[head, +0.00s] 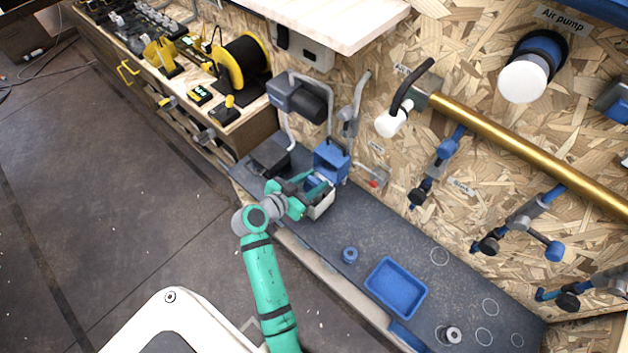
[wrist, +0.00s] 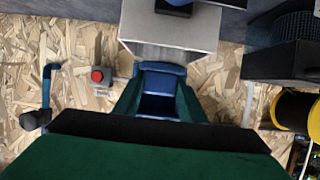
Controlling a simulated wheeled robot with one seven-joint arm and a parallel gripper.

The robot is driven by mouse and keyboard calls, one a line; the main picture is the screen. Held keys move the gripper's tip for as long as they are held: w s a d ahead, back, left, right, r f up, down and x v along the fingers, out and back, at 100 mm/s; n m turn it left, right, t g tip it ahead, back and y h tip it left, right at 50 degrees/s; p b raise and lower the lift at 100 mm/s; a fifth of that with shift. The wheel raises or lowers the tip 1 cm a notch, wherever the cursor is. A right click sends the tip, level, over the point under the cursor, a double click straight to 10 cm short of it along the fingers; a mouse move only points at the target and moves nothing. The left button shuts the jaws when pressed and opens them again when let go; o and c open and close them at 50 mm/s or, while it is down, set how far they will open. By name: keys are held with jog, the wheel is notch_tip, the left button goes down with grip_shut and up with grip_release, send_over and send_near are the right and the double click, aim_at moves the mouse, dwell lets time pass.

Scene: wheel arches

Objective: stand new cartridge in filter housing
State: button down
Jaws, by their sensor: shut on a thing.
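My gripper (head: 312,188) reaches over the bench to a small grey box (head: 321,208) with an upright blue part (head: 331,160) behind it. This looks like the filter housing, but its inside is hidden. In the wrist view my two green fingers (wrist: 158,102) are closed on a blue piece (wrist: 163,82), just below the pale grey box (wrist: 170,38). I cannot tell whether that piece is separate from the housing. A short blue ring-like piece (head: 349,255) and a grey ring-like piece (head: 453,334) stand on the bench. I cannot tell which is the new cartridge.
A blue tray (head: 396,288) lies on the dark bench, with drawn circles and free room to its right. A dark pump-like unit (head: 299,98) and pipes stand behind left. A brass pipe (head: 525,152) and valves line the board wall. A red button (wrist: 97,76) is near.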

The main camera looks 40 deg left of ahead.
jog(key=shift+w, duration=0.1)
jog(key=shift+f, duration=0.1)
jog(key=c, duration=1.1)
grip_release()
jog(key=shift+a, duration=0.1)
jog(key=shift+s+r, duration=0.25)
jog(key=shift+s, duration=0.05)
jog(key=v, duration=1.1)
jog(key=shift+s+r, duration=0.15)
jog(key=shift+s, duration=0.1)
